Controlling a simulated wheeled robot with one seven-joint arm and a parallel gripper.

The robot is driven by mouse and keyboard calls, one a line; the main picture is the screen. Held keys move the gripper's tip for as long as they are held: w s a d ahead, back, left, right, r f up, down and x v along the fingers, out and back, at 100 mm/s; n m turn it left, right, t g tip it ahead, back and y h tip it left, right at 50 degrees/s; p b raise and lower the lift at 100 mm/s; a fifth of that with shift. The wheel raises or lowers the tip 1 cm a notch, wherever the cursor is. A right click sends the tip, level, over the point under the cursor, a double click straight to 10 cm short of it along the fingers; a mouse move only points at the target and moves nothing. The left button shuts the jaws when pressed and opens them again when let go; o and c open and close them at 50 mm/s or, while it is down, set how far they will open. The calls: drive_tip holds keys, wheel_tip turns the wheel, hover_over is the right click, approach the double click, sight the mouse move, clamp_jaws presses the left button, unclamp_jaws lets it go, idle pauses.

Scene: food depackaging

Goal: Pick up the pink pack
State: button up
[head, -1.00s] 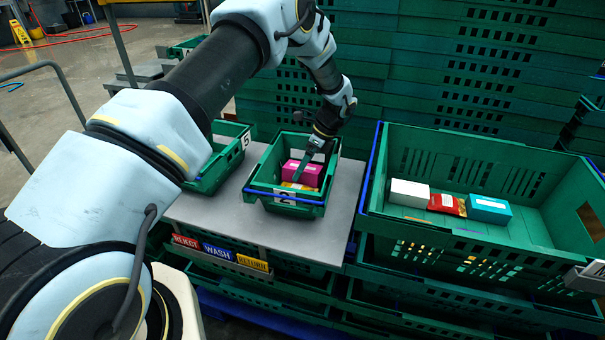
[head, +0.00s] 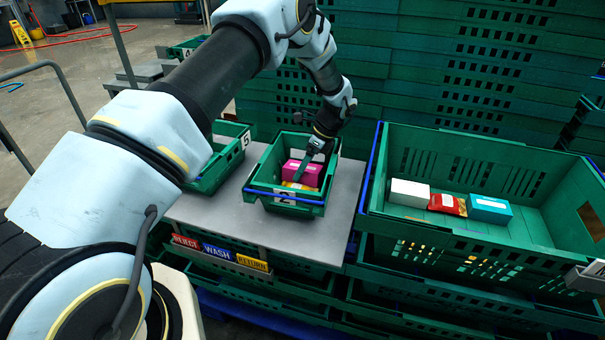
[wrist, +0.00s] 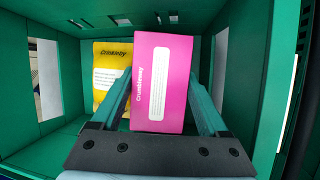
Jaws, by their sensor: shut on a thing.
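The pink pack (head: 312,175) is a box with a white label, inside the small green crate (head: 298,211) on the grey table. In the wrist view the pink pack (wrist: 162,62) stands between the two fingers of my gripper (wrist: 165,88). My gripper (head: 305,168) reaches down into the crate and is shut on the pack, one finger along each side. A yellow pack (wrist: 110,75) lies beside the pink one on its left in the wrist view.
The crate walls stand close around my gripper. A second small crate (head: 222,178) is to the left. A large green crate (head: 545,235) at right holds a white box (head: 409,193), a red pack (head: 444,204) and a blue box (head: 489,208). Stacked green crates rise behind.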

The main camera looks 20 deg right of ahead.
drive_tip(key=c, duration=0.6)
wheel_tip(320, 180, up, 10)
drive_tip(key=b, duration=0.2)
drive_tip(key=shift+f+b, duration=0.15)
drive_tip(key=shift+b, duration=0.15)
drive_tip(key=shift+n+t+h, duration=0.3)
drive_tip(key=shift+t+h, duration=0.5)
wheel_tip(320, 180, down, 9)
drive_tip(key=b, duration=0.7)
drive_tip(key=shift+s+a, duration=0.1)
drive_tip(key=shift+a, duration=0.05)
drive_tip(key=shift+s+f+b, duration=0.1)
drive_tip(key=shift+f+b, duration=0.3)
drive_tip(key=shift+f, duration=0.3)
drive_tip(key=o, duration=1.5)
